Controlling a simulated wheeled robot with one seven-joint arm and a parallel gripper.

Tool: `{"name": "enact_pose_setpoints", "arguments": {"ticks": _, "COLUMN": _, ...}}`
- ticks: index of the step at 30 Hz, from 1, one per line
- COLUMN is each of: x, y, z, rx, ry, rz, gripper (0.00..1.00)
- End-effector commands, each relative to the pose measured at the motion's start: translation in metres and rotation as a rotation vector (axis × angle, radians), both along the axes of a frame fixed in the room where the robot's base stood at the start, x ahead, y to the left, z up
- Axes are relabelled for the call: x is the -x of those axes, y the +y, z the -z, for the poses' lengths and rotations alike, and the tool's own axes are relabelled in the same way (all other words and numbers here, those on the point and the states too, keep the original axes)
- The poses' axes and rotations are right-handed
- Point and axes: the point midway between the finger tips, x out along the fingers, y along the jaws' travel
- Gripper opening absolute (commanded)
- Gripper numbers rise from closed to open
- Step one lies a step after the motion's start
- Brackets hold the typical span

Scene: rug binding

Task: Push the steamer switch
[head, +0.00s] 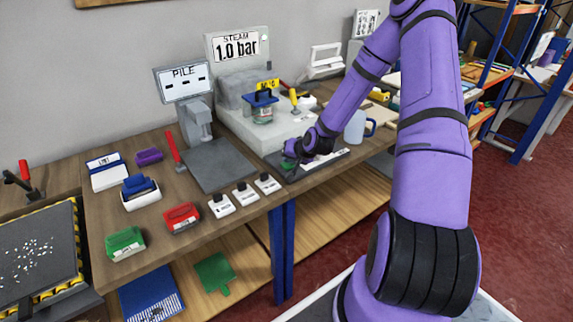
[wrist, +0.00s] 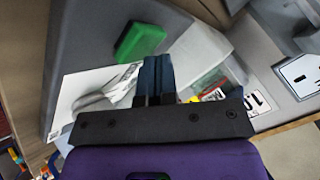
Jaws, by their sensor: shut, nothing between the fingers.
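A small green block that looks like the steamer switch (head: 288,164) sits on a dark flat base (head: 335,156) at the bench's front edge, before the steamer (head: 235,118). In the wrist view the green switch (wrist: 140,41) shows clearly on the grey surface, just beyond and left of my fingertips. My gripper (head: 293,156) is low over the base, close to the switch. In the wrist view my gripper's dark fingers (wrist: 155,62) are together and empty. Whether they touch the switch I cannot tell. The arm hides part of the base.
A display reading 1.0 bar (head: 237,47) stands behind the steamer. A PILE gauge (head: 184,78) stands to its left. Several white blocks (head: 245,194), a red box (head: 182,217) and a green box (head: 125,243) lie on the left bench. A jug (head: 355,127) stands right of my gripper.

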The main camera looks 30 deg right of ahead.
Motion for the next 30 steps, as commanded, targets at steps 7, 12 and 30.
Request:
{"name": "enact_pose_setpoints", "arguments": {"ticks": 7, "x": 0.0, "y": 0.0, "z": 0.003, "rx": 0.0, "ry": 0.001, "rz": -0.001, "gripper": 0.0}}
{"name": "enact_pose_setpoints", "arguments": {"ticks": 12, "x": 0.0, "y": 0.0, "z": 0.004, "rx": 0.0, "ry": 0.001, "rz": -0.001, "gripper": 0.0}}
{"name": "enact_pose_setpoints", "arguments": {"ticks": 30, "x": 0.0, "y": 0.0, "z": -0.016, "rx": 0.001, "ry": 0.0, "rz": -0.001, "gripper": 0.0}}
